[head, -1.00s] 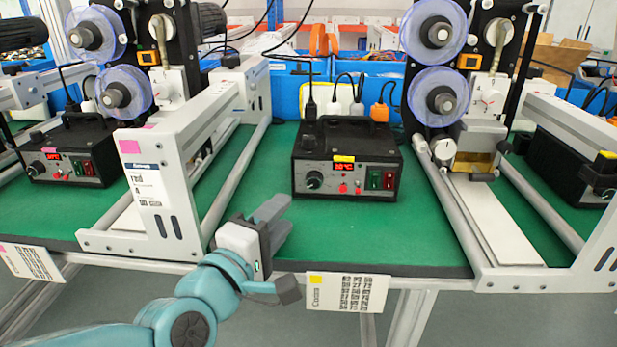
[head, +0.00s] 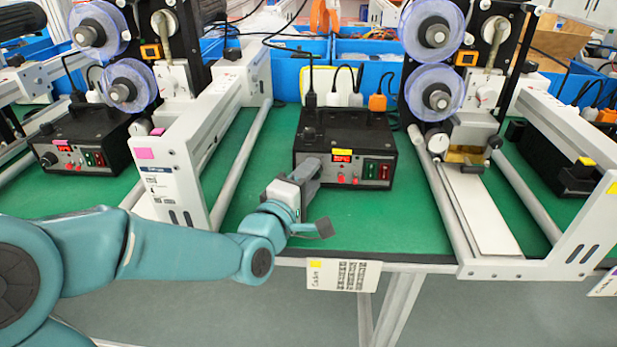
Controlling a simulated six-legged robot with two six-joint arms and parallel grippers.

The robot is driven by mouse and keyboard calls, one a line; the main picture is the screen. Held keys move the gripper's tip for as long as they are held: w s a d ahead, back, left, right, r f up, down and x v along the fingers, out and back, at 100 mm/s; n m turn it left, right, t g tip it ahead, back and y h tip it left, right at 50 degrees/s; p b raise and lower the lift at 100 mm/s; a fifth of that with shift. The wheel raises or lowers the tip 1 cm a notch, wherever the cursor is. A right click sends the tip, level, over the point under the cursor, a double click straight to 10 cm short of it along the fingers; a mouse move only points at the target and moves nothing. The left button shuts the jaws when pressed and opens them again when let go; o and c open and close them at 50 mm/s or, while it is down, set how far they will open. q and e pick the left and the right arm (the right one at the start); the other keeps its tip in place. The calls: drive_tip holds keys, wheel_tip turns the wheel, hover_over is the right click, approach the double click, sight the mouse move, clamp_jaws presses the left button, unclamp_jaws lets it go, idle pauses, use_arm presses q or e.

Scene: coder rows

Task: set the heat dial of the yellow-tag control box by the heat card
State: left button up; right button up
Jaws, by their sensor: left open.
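The yellow-tag control box (head: 345,143) is black with a grey front and stands on the green bench top. Its front has a yellow tag (head: 342,152), a lit red display, red knobs and green and red switches. The display's digits are too small to read. The dial at the left of its front is hidden behind my left gripper (head: 318,200). That gripper is open and empty, its upper finger in front of the box's left side; I cannot tell if it touches. A yellow-marked card (head: 343,275) with printed codes hangs on the bench's front edge. My right gripper is not in view.
A pink-tag control box (head: 82,150) stands at the left. A white machine frame (head: 170,165) with a pink tag and printed label is left of my gripper. Another frame with blue spools (head: 437,90) stands at the right. Green bench right of my gripper is clear.

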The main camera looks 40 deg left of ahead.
use_arm(q)
clamp_jaws()
